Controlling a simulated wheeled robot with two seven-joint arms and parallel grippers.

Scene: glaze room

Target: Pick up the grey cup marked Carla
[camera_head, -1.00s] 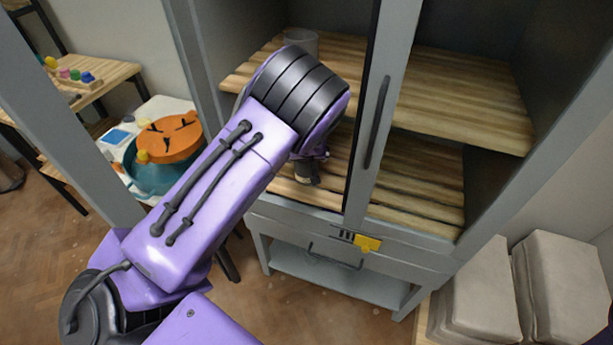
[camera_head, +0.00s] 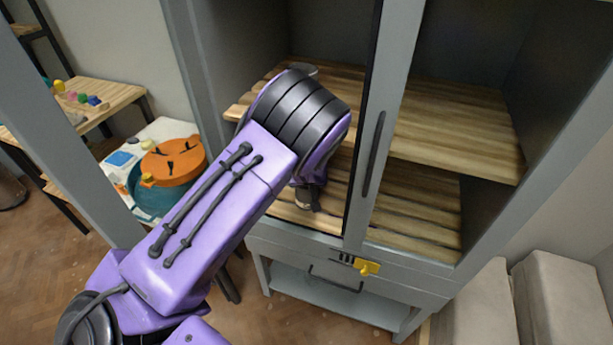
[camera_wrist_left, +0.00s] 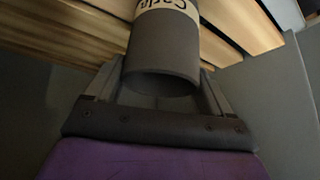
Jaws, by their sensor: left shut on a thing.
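The grey cup (camera_wrist_left: 162,58) has a cream band with the name "Carla", upside down in the left wrist view. My left gripper (camera_wrist_left: 160,88) is shut on it, with one finger on each side. In the head view my purple left arm reaches into the grey cabinet, and its wrist hides most of the gripper and cup at the lower shelf (camera_head: 395,205). Whether the cup touches the shelf I cannot tell. My right gripper is not in view.
The cabinet's upright door edge with a dark handle (camera_head: 374,153) stands just right of my arm. A yellow latch (camera_head: 368,267) sits below. An orange-topped teal tub (camera_head: 172,160) stands left.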

